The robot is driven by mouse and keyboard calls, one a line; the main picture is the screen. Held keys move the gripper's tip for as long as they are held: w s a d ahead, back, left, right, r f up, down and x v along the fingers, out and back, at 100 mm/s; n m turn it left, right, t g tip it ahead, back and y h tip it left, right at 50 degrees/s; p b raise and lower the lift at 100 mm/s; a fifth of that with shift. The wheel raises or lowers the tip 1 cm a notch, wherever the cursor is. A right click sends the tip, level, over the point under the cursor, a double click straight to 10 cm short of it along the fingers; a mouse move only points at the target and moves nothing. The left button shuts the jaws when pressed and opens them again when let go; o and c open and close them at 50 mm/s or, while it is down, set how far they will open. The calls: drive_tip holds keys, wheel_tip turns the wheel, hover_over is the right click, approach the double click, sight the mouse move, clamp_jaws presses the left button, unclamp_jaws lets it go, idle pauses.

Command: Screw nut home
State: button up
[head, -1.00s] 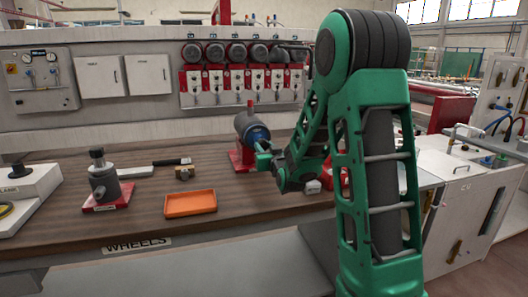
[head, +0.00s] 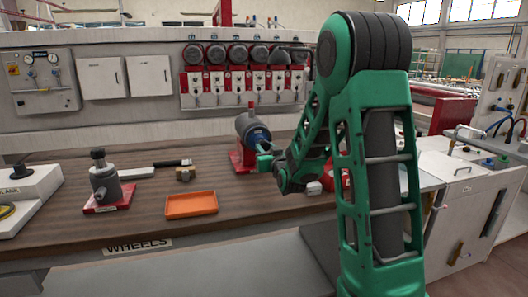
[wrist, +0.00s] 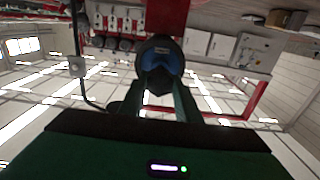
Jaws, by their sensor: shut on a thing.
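A grey spindle unit (head: 247,122) with a blue front disc (head: 259,136) stands on a red mount at the back of the bench. My gripper (head: 264,148) is at the front of this disc, its green fingers reaching in from the right. In the wrist view, my gripper (wrist: 159,80) is shut on a dark nut (wrist: 158,86) in front of the blue disc (wrist: 170,61). The nut is partly hidden by the fingers, and in the head view I cannot make it out. I cannot tell how close the nut sits to the disc.
An orange tray (head: 191,204) lies on the wooden bench (head: 235,208). A red object (head: 330,179) is partly behind my arm.

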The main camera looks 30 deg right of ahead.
drive_tip(key=shift+x, duration=1.3)
idle(0.5)
